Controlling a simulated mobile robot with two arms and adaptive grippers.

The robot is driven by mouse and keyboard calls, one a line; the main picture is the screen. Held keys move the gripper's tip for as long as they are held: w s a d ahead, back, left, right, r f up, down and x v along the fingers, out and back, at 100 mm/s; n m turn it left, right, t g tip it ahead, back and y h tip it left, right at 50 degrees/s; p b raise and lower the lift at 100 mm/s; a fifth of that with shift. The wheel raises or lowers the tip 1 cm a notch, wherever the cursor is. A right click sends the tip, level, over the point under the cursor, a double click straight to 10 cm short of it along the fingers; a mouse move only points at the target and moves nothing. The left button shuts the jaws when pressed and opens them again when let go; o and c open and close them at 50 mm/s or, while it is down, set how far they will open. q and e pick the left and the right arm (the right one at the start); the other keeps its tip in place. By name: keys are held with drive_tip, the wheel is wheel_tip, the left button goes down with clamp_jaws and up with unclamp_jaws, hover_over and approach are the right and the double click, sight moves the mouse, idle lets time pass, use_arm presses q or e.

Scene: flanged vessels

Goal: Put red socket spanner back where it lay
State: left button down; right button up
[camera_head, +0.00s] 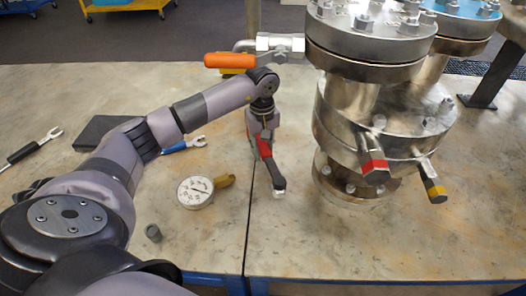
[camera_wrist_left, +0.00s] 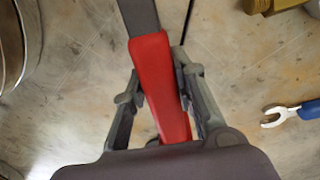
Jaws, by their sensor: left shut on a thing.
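My left gripper (camera_head: 262,138) is shut on the red handle of the red socket spanner (camera_head: 265,150), just left of the near flanged vessel. The spanner slants down, and its dark shaft ends in a pale socket low over the table; I cannot tell if that end touches the top. In the left wrist view the red spanner (camera_wrist_left: 161,90) runs between the two fingers, with its dark shaft leading away at the top. My right gripper is not in view.
The steel vessel (camera_head: 345,105) stands on the right, with an orange-handled valve (camera_head: 230,60) and stubs banded red and yellow. A gauge (camera_head: 195,192), a grey cap (camera_head: 153,233), a blue-handled spanner (camera_head: 185,145) and a black-handled one (camera_head: 35,145) lie on the table (camera_head: 210,245).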

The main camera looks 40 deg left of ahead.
use_arm(q)
drive_tip(key=shift+f, duration=0.7)
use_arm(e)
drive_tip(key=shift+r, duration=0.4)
use_arm(q)
drive_tip(key=c, duration=1.7)
unclamp_jaws()
drive_tip(key=shift+f, duration=0.1)
drive_tip(key=shift+o, duration=2)
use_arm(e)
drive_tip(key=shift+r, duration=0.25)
